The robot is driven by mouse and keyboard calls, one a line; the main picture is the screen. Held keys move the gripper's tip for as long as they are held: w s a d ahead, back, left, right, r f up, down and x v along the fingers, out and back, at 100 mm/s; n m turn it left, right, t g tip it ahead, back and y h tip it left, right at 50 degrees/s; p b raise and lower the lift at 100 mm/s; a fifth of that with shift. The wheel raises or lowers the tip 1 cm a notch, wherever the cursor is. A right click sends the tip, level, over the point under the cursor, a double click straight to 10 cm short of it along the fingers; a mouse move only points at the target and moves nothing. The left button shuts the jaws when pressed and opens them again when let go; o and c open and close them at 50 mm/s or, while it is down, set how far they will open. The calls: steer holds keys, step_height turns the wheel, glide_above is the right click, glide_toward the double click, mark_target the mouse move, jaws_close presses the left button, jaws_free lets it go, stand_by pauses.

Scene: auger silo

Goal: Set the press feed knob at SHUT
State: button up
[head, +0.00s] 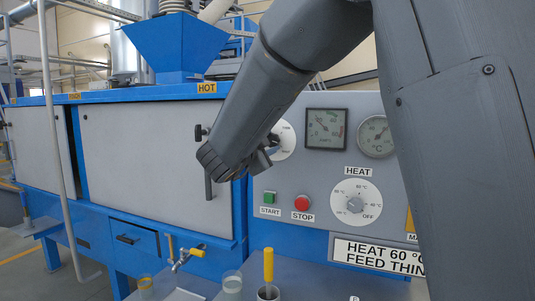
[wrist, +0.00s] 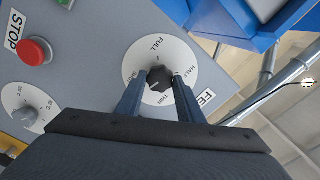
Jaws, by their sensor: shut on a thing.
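The press feed knob is a black ribbed knob (wrist: 160,79) on a round white dial (wrist: 158,50). In the wrist view the dial reads FULL at the top, HALF at the right, THIN at the bottom and a partly covered word at the left. My gripper (wrist: 161,85) is shut on the knob, one finger on each side. A small pale mark shows on the left part of the knob; its exact setting is hard to read. In the head view my forearm and gripper (head: 266,158) cover the knob and much of the dial (head: 285,140).
A red STOP button (head: 302,203), a green START button (head: 269,197) and the HEAT dial (head: 355,204) share the panel. A machine door handle (head: 208,186) is close to my wrist. Below stand a yellow-handled tool (head: 268,264) in a cup and a glass (head: 232,285).

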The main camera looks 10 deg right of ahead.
steer(key=m+b, duration=0.3)
steer(key=shift+w+f+m+b, duration=0.1)
steer(key=shift+f+m+b, duration=0.05)
steer(key=shift+m+b, duration=0.2)
steer(key=m+b, duration=0.2)
steer(key=shift+b, duration=0.4)
steer(key=shift+m, duration=0.35)
steer(key=o, duration=1.1)
steer(key=shift+b+v, duration=0.55)
steer(key=shift+v, duration=3.4)
